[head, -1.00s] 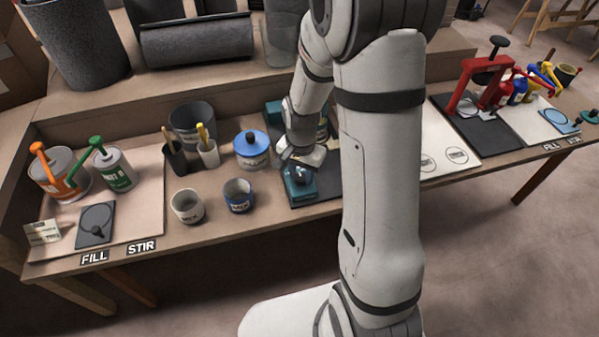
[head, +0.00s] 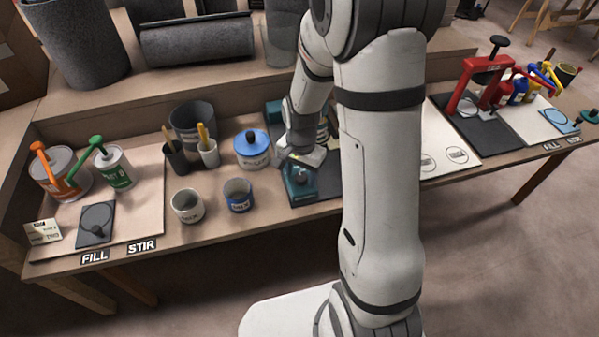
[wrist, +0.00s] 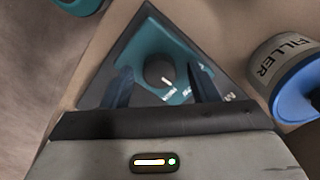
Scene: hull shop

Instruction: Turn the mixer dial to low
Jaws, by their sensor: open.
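The mixer (head: 300,181) is a teal machine on a dark mat in the middle of the bench, partly hidden by my arm in the head view. Its dial (wrist: 159,74) is a dark round knob with a white pointer mark on a teal panel (wrist: 150,40) in the wrist view. The pointer aims toward the lower right; printed labels beside the knob are partly hidden and hard to read. My gripper (wrist: 161,84) is open. Its two dark fingers lie on either side of the dial, with gaps visible between them and the knob. In the head view my gripper (head: 304,158) is over the mixer.
In the head view, a blue-lidded tub (head: 251,150) and two cups (head: 187,206) (head: 238,196) stand left of the mixer. A red press (head: 482,82) stands far right.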

